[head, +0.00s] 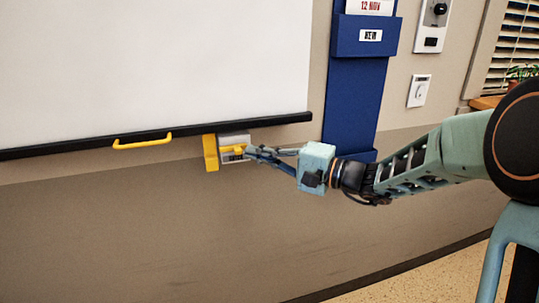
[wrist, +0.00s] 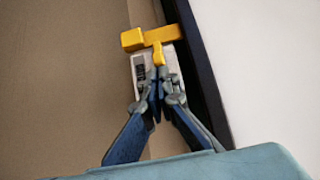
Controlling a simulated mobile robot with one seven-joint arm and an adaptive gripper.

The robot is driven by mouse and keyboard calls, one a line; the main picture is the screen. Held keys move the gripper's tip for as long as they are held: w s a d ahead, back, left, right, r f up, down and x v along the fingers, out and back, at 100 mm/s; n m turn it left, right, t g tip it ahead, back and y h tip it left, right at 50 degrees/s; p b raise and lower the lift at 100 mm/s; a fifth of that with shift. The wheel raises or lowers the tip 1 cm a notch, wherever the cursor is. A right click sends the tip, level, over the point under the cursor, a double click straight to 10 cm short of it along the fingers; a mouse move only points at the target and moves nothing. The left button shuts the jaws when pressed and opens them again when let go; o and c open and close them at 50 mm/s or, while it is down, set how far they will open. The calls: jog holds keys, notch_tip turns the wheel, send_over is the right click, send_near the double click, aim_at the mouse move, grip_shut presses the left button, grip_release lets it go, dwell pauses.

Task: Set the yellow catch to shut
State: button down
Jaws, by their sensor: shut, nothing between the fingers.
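The yellow catch (head: 233,154) sits on a small grey housing (head: 236,138) under the whiteboard's lower edge. A taller yellow block (head: 210,153) stands at the housing's left side. In the wrist view, the catch's yellow tab (wrist: 158,56) meets the yellow crosspiece (wrist: 133,40), so any gap between them cannot be made out. My gripper (head: 251,153) is shut and empty, with its tips at the right side of the catch. In the wrist view the gripper tips (wrist: 160,76) lie just below the tab; whether they touch it is unclear.
The whiteboard (head: 150,65) has a dark bottom rail (head: 80,146) with a yellow handle (head: 142,141) on it. A blue wall holder (head: 350,105) hangs right of the housing, behind my arm.

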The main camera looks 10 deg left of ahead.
aim_at(221, 151)
jog(key=shift+a, duration=0.1)
jog(key=s+a+b, duration=0.2)
jog(key=a, duration=0.1)
jog(key=shift+f, duration=0.15)
jog(key=shift+s+a+r, duration=0.15)
jog(key=shift+s+r, duration=0.05)
dwell(0.3)
